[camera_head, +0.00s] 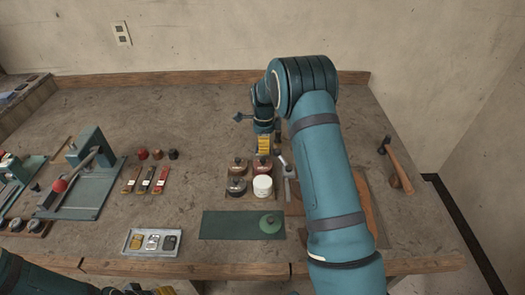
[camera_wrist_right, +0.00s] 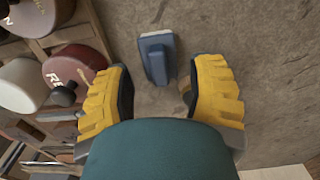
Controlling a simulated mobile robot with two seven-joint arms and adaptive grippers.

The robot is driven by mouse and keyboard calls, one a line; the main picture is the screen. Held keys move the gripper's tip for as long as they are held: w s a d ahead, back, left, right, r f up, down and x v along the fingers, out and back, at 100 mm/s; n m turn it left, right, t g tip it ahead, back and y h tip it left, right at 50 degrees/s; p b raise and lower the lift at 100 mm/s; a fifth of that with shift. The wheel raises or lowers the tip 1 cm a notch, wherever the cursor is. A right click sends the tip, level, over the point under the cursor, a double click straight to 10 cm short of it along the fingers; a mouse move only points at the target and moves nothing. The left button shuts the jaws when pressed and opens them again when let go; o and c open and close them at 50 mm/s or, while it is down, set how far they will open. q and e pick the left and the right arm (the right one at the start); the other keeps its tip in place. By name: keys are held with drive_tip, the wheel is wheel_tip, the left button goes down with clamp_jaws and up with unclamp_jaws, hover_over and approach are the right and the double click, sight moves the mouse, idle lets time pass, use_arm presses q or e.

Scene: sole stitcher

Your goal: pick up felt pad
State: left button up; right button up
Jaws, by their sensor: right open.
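A small blue-grey block (camera_wrist_right: 157,56), which looks like the felt pad, lies on the bench in the right wrist view. It lies between and just beyond the fingertips of my right gripper (camera_wrist_right: 160,80), which is open with nothing held. Whether a finger touches the block I cannot tell. In the head view my right gripper (camera_head: 265,146) points down behind the jars, and I cannot make out the block there. My left gripper (camera_head: 150,291) shows only in part at the bottom edge, so its jaws cannot be judged.
A green mat (camera_head: 225,225) and a metal tray (camera_head: 133,251) lie nearer. A hammer (camera_head: 396,165) lies right. Bare bench spans the back left.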

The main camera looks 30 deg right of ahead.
wheel_tip(320, 180, down, 3)
drive_tip(key=shift+f, duration=0.1)
drive_tip(key=c, duration=0.7)
drive_tip(key=shift+c, duration=0.2)
wheel_tip(320, 180, up, 10)
drive_tip(key=shift+r+p, duration=0.1)
drive_tip(key=shift+p, duration=0.45)
drive_tip(key=shift+o, duration=0.4)
drive_tip(key=shift+c, duration=0.8)
